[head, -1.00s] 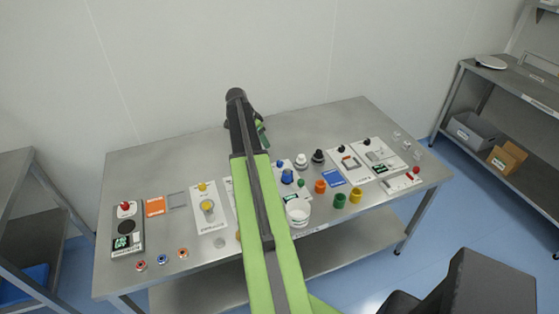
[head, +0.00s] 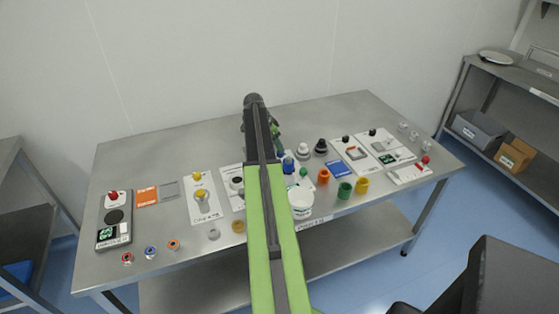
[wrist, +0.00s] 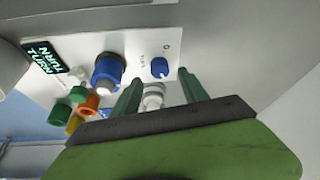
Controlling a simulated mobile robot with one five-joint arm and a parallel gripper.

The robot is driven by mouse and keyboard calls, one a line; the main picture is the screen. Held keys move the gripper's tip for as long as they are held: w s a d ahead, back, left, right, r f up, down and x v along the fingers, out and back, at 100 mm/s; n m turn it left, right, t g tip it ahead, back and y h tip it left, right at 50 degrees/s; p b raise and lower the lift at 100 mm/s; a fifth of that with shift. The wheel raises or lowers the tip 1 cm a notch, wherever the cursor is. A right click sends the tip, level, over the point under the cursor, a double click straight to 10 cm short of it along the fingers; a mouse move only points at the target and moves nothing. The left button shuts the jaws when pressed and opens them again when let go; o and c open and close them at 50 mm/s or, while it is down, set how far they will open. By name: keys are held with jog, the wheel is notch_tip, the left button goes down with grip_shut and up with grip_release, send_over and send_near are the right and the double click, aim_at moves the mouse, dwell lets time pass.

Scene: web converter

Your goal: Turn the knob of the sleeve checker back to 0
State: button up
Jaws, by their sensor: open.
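The sleeve checker is a white panel (wrist: 135,45) in the wrist view. It carries a small blue knob (wrist: 159,67) beside a printed 0 mark and TURN label, a larger blue post (wrist: 108,70) with a pale end, and a dark display (wrist: 43,57) with green text reading TURN. My gripper (wrist: 160,78) is open, its two green fingers on either side of the knob in the picture. I cannot tell how far short of the knob they are. In the head view my arm hides most of the checker; the blue post (head: 289,165) shows beside it.
Pale and black conical parts (head: 320,146) stand behind. Other panels fill both sides; the table's back strip is clear.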

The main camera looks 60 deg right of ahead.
jog(key=b+x, duration=0.2)
jog(key=x, duration=0.2)
jog(key=shift+f, duration=0.25)
jog(key=shift+r, duration=0.15)
grip_shut()
